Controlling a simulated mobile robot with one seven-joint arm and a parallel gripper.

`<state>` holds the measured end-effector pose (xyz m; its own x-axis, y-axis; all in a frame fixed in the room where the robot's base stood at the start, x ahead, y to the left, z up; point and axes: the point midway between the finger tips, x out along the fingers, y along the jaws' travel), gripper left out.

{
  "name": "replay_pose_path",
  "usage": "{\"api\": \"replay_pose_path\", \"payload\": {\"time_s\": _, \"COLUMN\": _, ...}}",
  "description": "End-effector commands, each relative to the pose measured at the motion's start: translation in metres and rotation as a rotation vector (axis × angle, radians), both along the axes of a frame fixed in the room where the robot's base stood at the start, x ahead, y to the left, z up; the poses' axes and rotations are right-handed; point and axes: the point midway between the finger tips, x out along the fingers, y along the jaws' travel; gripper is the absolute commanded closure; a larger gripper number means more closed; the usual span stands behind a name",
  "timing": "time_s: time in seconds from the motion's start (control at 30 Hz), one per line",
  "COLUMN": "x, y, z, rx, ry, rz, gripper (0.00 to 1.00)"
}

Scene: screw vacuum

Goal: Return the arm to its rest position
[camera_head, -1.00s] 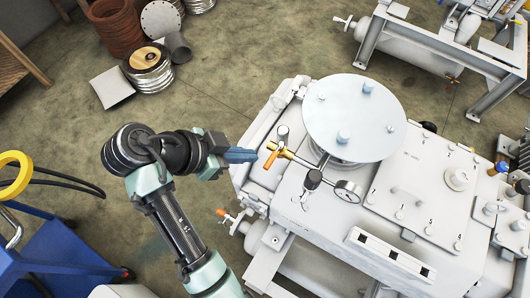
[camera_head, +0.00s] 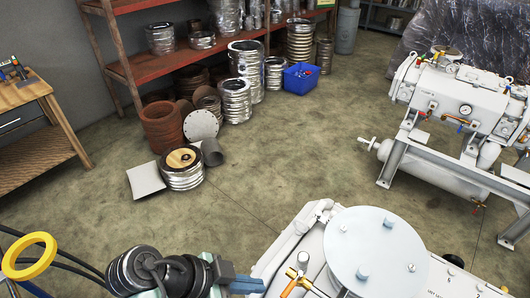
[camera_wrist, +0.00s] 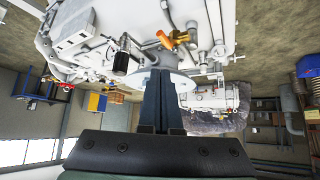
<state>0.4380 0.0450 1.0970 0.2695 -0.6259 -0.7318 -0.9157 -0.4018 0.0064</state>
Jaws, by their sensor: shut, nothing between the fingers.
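My gripper (camera_head: 244,285) shows at the bottom edge of the head view, its blue fingers together and empty, pointing right. It lies left of an orange-handled valve (camera_head: 292,280) on the white vacuum machine (camera_head: 300,235); whether it touches the machine cannot be told from this view. Most of my arm is below the picture edge. In the wrist view the closed fingers (camera_wrist: 157,85) point up the picture towards the white machine (camera_wrist: 130,25), with nothing between them.
A round silver plate (camera_head: 375,250) tops the machine. A second white machine (camera_head: 455,105) stands at the right. A yellow ring (camera_head: 28,257) is at the lower left. Shelves (camera_head: 125,75), metal bellows (camera_head: 236,100) and a blue bin (camera_head: 300,78) line the back. Open floor (camera_head: 270,175) lies between.

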Motion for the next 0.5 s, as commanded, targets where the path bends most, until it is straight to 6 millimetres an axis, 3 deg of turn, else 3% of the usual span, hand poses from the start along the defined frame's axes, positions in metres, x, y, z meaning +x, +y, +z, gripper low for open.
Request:
{"api": "replay_pose_path", "payload": {"time_s": 0.13, "x": 0.004, "y": 0.000, "z": 0.003, "rx": 0.008, "ry": -0.009, "rz": 0.013, "gripper": 1.00}}
{"api": "replay_pose_path", "payload": {"time_s": 0.27, "x": 0.035, "y": 0.003, "z": 0.024, "rx": 0.060, "ry": -0.071, "rz": 0.133, "gripper": 1.00}}
{"api": "replay_pose_path", "payload": {"time_s": 0.37, "x": 0.073, "y": 0.007, "z": 0.061, "rx": 0.101, "ry": -0.175, "rz": 0.295, "gripper": 1.00}}
{"api": "replay_pose_path", "payload": {"time_s": 0.5, "x": 0.119, "y": 0.010, "z": 0.133, "rx": 0.091, "ry": -0.372, "rz": 0.527, "gripper": 1.00}}
